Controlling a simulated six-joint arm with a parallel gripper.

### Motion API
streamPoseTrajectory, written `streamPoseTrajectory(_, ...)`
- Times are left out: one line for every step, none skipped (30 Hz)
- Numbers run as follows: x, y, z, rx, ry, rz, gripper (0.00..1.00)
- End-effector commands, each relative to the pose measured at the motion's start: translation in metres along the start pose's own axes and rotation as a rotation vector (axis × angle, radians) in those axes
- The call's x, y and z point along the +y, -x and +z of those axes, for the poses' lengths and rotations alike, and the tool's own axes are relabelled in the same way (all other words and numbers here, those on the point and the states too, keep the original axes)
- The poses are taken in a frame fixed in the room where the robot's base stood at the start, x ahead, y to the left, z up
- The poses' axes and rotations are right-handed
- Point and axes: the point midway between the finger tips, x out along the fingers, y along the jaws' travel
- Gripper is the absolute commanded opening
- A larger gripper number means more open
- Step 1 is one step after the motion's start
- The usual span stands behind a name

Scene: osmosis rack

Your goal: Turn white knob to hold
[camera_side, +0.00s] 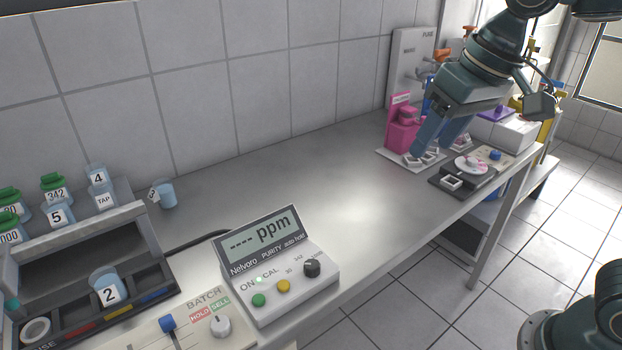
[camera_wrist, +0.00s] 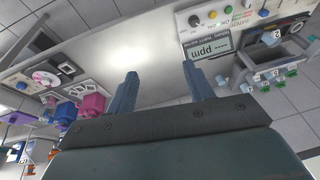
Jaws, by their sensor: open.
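The white knob (camera_side: 220,325) sits on the white BATCH panel (camera_side: 172,322), just below a red HOLD label (camera_side: 199,314) and a green label (camera_side: 220,303). Its pointer direction is too small to tell. A blue slider handle (camera_side: 167,322) stands left of it. My gripper (camera_side: 440,142) is open and empty over the far right end of the bench, well away from the knob. In the wrist view its two fingers (camera_wrist: 161,75) are spread with bare bench beyond them.
A purity meter (camera_side: 275,260) with a black knob and green and yellow buttons stands right of the BATCH panel. A rack with labelled cups (camera_side: 108,288) is at left. A pink device (camera_side: 402,130) and small trays are near my gripper. The middle bench (camera_side: 300,180) is clear.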

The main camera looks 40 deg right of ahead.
Motion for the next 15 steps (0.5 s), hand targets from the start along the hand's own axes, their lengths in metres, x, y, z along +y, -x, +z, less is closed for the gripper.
streamPoseTrajectory(-0.01, -0.004, -0.009, -0.017, -0.001, -0.002, 0.52)
streamPoseTrajectory(-0.016, -0.006, -0.014, -0.025, -0.004, -0.003, 0.52)
streamPoseTrajectory(-0.024, -0.009, -0.021, -0.036, -0.01, -0.004, 0.52)
streamPoseTrajectory(-0.03, -0.012, -0.025, -0.045, -0.012, -0.005, 0.52)
streamPoseTrajectory(-0.036, -0.014, -0.029, -0.054, -0.016, -0.005, 0.52)
streamPoseTrajectory(-0.044, -0.018, -0.035, -0.065, -0.02, -0.005, 0.52)
streamPoseTrajectory(-0.051, -0.021, -0.04, -0.072, -0.024, -0.006, 0.52)
streamPoseTrajectory(-0.057, -0.024, -0.044, -0.081, -0.028, -0.005, 0.52)
streamPoseTrajectory(-0.066, -0.028, -0.048, -0.092, -0.032, -0.004, 0.52)
streamPoseTrajectory(-0.072, -0.031, -0.052, -0.101, -0.035, -0.003, 0.52)
streamPoseTrajectory(-0.079, -0.035, -0.055, -0.108, -0.039, -0.002, 0.52)
streamPoseTrajectory(-0.088, -0.04, -0.06, -0.118, -0.043, -0.001, 0.52)
streamPoseTrajectory(-0.095, -0.044, -0.062, -0.127, -0.047, 0.001, 0.52)
streamPoseTrajectory(-0.102, -0.048, -0.065, -0.135, -0.049, 0.003, 0.52)
streamPoseTrajectory(-0.112, -0.053, -0.069, -0.146, -0.054, 0.005, 0.52)
